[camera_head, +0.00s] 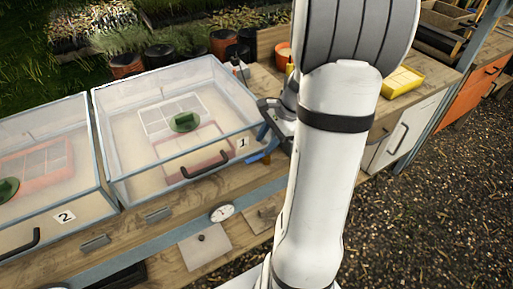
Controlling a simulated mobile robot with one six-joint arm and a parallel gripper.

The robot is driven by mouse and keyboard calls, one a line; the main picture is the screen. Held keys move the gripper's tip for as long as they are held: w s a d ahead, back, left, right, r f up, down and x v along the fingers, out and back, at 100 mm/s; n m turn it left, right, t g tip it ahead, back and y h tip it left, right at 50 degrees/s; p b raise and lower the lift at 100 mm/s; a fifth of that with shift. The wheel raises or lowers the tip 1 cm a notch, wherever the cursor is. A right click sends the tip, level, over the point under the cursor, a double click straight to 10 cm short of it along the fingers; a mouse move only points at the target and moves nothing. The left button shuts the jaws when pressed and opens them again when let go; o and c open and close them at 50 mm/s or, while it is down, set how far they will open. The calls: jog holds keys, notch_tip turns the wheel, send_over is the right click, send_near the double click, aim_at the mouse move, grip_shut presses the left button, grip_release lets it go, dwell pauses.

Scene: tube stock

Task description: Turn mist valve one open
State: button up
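Propagator box one (130,130), a clear-lidded case with a "1" label (242,143) and a black front handle (205,165), stands on the wooden bench. A small blue piece (262,157) shows at its right front corner, close to my gripper; it may be the mist valve's lever, but I cannot tell its position. My gripper (270,118) is at the right side of box one, partly hidden behind my white arm. Its fingers are too small and covered to tell whether they are open or shut, or whether they touch the blue piece.
Box two (45,165), labelled "2" (65,217), stands to the left. A round gauge (222,212) is on the bench's front rail. Black and orange pots stand behind the boxes. A yellow tray (402,81) lies to the right. Open gravel (440,190) fills the right foreground.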

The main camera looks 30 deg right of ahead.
aim_at(256, 156)
jog(key=x, duration=0.5)
jog(key=shift+a+f, duration=0.1)
jog(key=shift+f, duration=0.05)
grip_shut()
dwell(0.4)
